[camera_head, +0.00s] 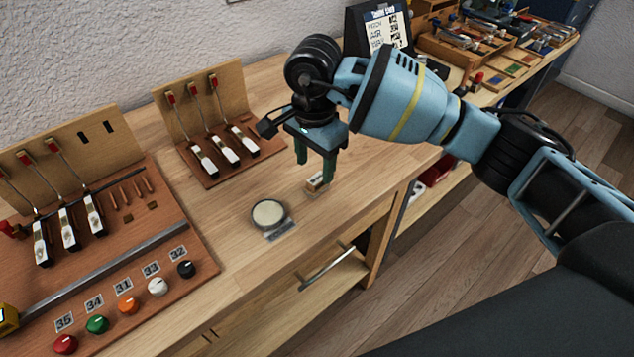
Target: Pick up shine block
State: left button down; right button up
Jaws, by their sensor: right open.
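A small light block with a dark mark, which looks like the shine block (313,186), lies on the wooden bench top near its front edge. My right gripper (314,171) hangs above it, pointing down, with its two green fingers apart and nothing visible between them. The right fingertip overlaps the block in the picture, so I cannot tell whether they touch. My left gripper is not in view.
A round pale dish (268,214) with a label stands left of the block. A larger board with hammers and coloured knobs (128,305) fills the left. A drawer (325,275) is below the bench edge.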

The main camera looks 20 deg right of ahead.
aim_at(317, 178)
jog(key=f, duration=0.5)
jog(key=shift+d, duration=0.2)
jog(key=shift+c, duration=0.3)
jog(key=c, duration=1)
